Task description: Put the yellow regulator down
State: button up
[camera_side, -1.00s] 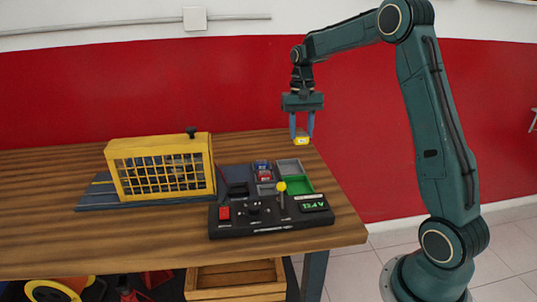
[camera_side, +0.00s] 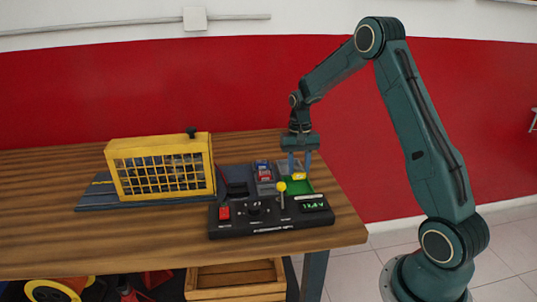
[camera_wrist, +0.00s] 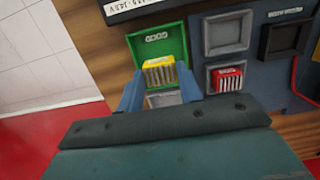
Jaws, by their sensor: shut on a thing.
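The yellow regulator (camera_side: 299,176) is a small block with pale fins on one face. It also shows in the wrist view (camera_wrist: 159,70). My gripper (camera_side: 299,172) is shut on it, with blue fingers on either side. In the side view it is low over the panel, at the green tray (camera_side: 302,188). In the wrist view the regulator lies over the near part of the green tray (camera_wrist: 142,47), and the tray's far part is bare. I cannot tell whether the regulator touches the tray floor.
A red finned block (camera_wrist: 228,79) sits in a grey tray beside the green one. A yellow-knobbed lever (camera_side: 281,187) stands up close to the green tray on the black console (camera_side: 270,222). A yellow cage (camera_side: 160,167) stands to the left. Bare table lies at the front left.

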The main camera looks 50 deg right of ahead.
aim_at(299, 168)
jog(key=shift+f, duration=2.1)
jog(key=shift+f, duration=0.1)
jog(key=o, duration=0.8)
notch_tip(299, 168, up, 12)
jog(key=w+d, duration=0.1)
